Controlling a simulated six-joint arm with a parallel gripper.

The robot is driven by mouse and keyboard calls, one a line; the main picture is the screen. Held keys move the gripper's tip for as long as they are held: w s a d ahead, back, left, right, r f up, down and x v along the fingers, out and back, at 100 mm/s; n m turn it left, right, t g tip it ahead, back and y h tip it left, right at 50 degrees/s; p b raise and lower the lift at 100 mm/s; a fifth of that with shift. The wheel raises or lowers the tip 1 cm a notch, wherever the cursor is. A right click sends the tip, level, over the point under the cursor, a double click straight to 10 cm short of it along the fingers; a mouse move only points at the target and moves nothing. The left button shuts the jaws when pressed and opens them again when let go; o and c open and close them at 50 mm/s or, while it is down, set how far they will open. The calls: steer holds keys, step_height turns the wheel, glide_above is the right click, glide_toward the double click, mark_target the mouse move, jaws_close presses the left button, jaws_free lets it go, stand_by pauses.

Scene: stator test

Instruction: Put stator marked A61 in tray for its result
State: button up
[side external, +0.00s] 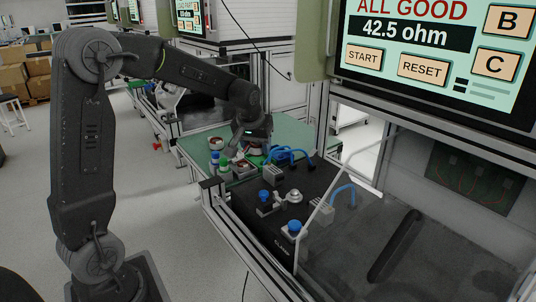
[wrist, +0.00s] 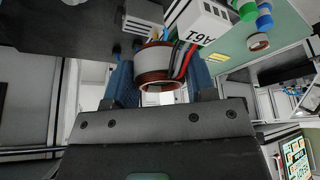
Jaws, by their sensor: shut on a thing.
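My gripper (wrist: 160,78) is shut on a stator (wrist: 153,62), a pale ring with copper-coloured windings, held between two blue fingers. Red, black and other leads run from it to a white block marked A61 (wrist: 203,30), which reads upside down in the wrist view. In the side view my gripper (side external: 250,148) is low over the far end of the green bench, and the held stator cannot be made out there. The screen (side external: 420,35) reads ALL GOOD and 42.5 ohm. Which tray belongs to that result cannot be told.
The black tester (side external: 275,225) with blue-knobbed clamps (side external: 293,228) stands in front of the green bench top (side external: 195,143). Small round parts and green- and blue-topped items (side external: 223,160) crowd around my gripper. Blue cables (side external: 290,153) lie close to its right.

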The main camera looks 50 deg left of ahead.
steer(key=w+a+f+m+h, duration=0.2)
steer(key=w+a+m, duration=0.4)
steer(key=w+a, duration=0.45)
steer(key=w+a+f+m+h, duration=0.1)
steer(key=a+f+m, duration=0.1)
steer(key=w+a+f+m+h, duration=0.1)
steer(key=w+a+f+m, duration=0.1)
steer(key=a+f+m, duration=0.1)
steer(key=w+a+f+m+h, duration=0.1)
steer(key=a+f+m, duration=0.1)
steer(key=a+m, duration=0.1)
steer(key=shift+w+f, duration=0.25)
steer(key=shift+f, duration=0.05)
steer(key=shift+s+a+f+m+h, duration=0.1)
steer(key=shift+a+f+m+h, duration=0.25)
steer(key=shift+m, duration=0.35)
steer(key=shift+f, duration=0.15)
steer(key=shift+f, duration=2.25)
steer(key=shift+f, duration=0.3)
steer(key=shift+f, duration=0.7)
steer(key=shift+f, duration=0.55)
